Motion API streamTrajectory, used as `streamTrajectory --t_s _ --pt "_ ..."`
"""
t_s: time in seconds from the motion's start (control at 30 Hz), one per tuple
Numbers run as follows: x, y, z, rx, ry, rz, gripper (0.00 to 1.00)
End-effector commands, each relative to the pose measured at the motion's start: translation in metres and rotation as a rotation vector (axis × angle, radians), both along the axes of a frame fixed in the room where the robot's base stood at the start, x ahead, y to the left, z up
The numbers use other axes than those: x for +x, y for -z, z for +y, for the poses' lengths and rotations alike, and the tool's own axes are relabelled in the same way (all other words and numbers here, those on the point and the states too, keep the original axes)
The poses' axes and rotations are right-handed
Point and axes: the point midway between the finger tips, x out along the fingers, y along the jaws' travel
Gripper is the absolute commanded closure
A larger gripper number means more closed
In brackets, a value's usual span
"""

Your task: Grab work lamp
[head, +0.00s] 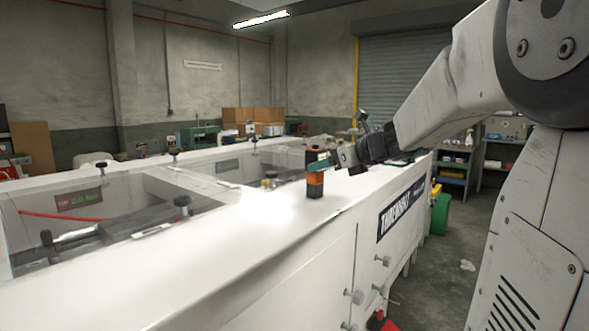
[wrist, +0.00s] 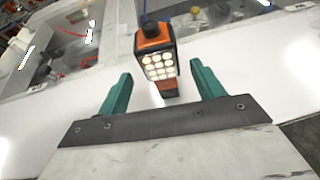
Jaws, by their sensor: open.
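The work lamp (wrist: 160,62) is orange and black with a panel of several round lights. It stands upright on the white top of the machine. In the wrist view it is just ahead of and between the two green fingers of my gripper (wrist: 157,88), with a gap on each side. In the head view the lamp (head: 315,184) stands near the edge of the top, and my gripper (head: 322,162) reaches it from the right. My gripper is open and holds nothing. The far finger is partly hidden in the head view.
The white machine top (head: 255,235) is clear in front of the lamp. Recessed bays with clear covers (head: 150,195) and black knobs (head: 182,202) lie to the left. Cardboard boxes (head: 255,117) and a blue shelf unit (head: 455,165) stand farther back. Floor lies right of the machine.

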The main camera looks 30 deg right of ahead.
Motion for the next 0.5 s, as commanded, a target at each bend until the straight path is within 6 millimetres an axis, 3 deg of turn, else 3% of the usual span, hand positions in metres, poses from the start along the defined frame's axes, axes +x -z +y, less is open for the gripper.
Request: streamTrajectory --t_s 0.3,0.5 --pt "0.042 0.014 0.009 -0.001 -0.007 0.001 0.33" --pt "0.045 0.015 0.011 -0.003 -0.007 -0.001 0.33"
